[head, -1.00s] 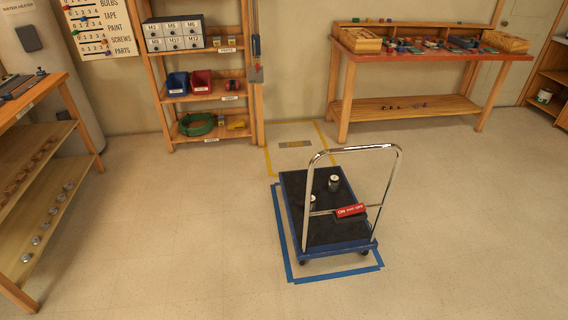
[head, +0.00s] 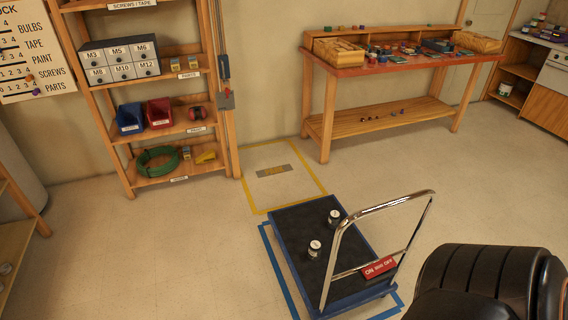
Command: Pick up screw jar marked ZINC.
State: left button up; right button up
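One jar (head: 334,217) is toward the back right of the deck. The other jar (head: 315,249) is nearer and a little left, close to the cart's chrome handle. Their labels are too small to read, so I cannot tell which is marked ZINC. A black rounded part of my own body fills the lower right corner. Neither of my grippers shows.
The cart's chrome handle (head: 388,204) carries a red sign (head: 379,267). Blue tape outlines the cart's place. A shelf unit (head: 122,165) stands back left, a red-topped workbench (head: 400,66) back right. The floor left of the cart is clear.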

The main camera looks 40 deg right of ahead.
aim_at(315, 246)
jog(key=i+z, duration=0.15)
jog(key=i, duration=0.55)
jog(key=i+j+z, duration=0.2)
jog(key=i, duration=0.45)
jog(key=i+z, duration=0.65)
jog(key=i+j+z, duration=0.1)
jog(key=i+z, duration=0.25)
jog(key=i+l+z, duration=0.1)
jog(key=z, duration=0.4)
jog(key=i+z, duration=0.3)
jog(key=z, duration=0.15)
jog(key=i+j+z, duration=0.1)
jog(key=i+z, duration=0.15)
jog(key=z, duration=0.25)
